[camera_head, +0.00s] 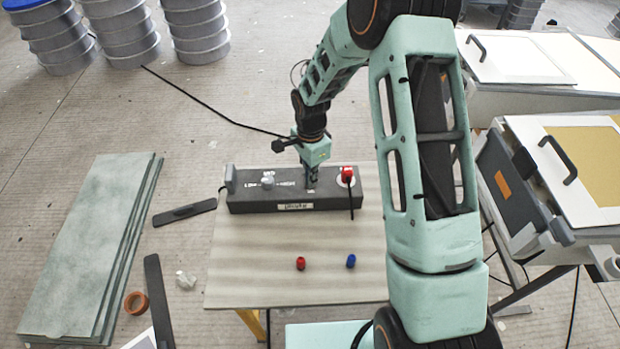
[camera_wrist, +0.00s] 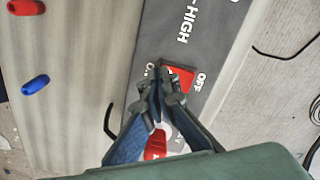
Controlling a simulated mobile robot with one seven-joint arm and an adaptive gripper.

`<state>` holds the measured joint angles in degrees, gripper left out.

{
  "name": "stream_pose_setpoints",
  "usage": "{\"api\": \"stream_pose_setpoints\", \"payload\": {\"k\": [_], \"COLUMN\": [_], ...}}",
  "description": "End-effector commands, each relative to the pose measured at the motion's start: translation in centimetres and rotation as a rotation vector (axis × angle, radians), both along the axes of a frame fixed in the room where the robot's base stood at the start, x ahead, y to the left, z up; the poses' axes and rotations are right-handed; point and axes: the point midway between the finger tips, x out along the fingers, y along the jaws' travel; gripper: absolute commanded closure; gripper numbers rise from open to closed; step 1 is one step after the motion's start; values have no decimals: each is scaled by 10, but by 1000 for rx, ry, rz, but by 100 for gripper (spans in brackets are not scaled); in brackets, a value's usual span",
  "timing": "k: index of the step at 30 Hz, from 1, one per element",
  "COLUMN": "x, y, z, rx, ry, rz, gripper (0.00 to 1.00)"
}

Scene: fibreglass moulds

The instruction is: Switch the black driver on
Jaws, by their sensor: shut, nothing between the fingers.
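The driver is a long dark box (camera_head: 240,203) on the small table, with a white knob (camera_head: 267,181) on top. In the wrist view its top (camera_wrist: 205,35) carries white lettering and a red rocker switch (camera_wrist: 178,74). "OFF" is printed at the switch's right, and a partly hidden label starting with "O" at its left. My gripper (camera_head: 314,182) points down at the box top; in the wrist view its closed, empty fingertips (camera_wrist: 166,84) overlap the switch's near left part. I cannot tell whether they touch it or which way the rocker is tilted.
A red plug (camera_head: 347,174) on a white disc stands just right of my gripper, with a black cable. A red piece (camera_head: 300,263) and a blue piece (camera_head: 351,261) lie on the bare table front (camera_head: 250,280). Green-grey boards (camera_head: 90,240) lie at left.

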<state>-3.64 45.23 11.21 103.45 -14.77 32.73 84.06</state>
Motion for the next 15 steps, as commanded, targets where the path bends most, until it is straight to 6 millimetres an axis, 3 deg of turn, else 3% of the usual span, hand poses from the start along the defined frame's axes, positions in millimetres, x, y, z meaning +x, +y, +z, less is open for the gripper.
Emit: {"api": "stream_pose_setpoints", "payload": {"k": [15], "x": [0], "y": [0], "z": [41], "rx": [-1], "ry": [-1], "rz": [0], "gripper": [100]}}
